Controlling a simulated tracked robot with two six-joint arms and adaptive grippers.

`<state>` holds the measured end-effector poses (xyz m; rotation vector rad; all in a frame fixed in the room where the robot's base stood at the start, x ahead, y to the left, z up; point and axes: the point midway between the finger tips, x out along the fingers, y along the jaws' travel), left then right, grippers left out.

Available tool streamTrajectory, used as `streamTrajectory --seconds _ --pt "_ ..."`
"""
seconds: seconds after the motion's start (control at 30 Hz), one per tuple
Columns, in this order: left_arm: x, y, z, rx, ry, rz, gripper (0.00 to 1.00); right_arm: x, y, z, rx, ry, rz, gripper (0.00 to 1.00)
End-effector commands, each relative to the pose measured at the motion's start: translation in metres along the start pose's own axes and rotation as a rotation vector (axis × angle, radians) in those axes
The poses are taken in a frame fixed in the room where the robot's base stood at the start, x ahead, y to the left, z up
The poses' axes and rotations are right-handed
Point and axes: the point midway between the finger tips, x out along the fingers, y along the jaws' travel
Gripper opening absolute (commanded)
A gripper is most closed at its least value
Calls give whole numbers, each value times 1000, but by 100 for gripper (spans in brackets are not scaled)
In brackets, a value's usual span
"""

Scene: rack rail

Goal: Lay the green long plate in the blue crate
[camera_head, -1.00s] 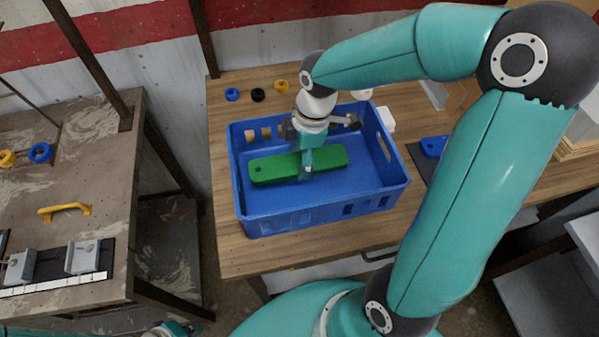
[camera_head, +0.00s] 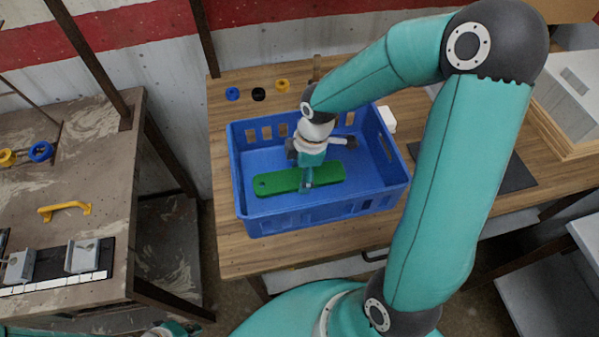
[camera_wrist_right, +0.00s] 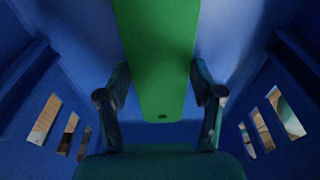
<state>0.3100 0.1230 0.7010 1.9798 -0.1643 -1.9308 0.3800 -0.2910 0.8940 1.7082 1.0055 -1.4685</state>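The green long plate (camera_head: 275,184) lies flat inside the blue crate (camera_head: 375,204), low and near its floor. I cannot tell whether it touches the floor. My right gripper (camera_head: 306,187) reaches down into the crate and straddles the plate's middle.
The crate stands on a wooden table (camera_head: 240,258). Behind it lie a blue ring (camera_head: 232,94), a black ring (camera_head: 258,95) and a yellow ring (camera_head: 282,86). A white block (camera_head: 387,119) is by its right wall. A left bench (camera_head: 110,140) holds a yellow handle (camera_head: 64,210).

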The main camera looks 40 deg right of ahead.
Motion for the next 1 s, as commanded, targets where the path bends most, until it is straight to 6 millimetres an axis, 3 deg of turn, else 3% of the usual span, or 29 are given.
streamTrajectory --seconds 0.1,0.57,1.0 --pt "0 0 0 0 0 0 0 0 0 0 0 0 0 87" --pt "-2 1 0 0 0 0 0 -10 1 0 -1 0 4 87" --pt "1 0 0 0 0 0 0 -91 1 -1 -1 2 6 87"
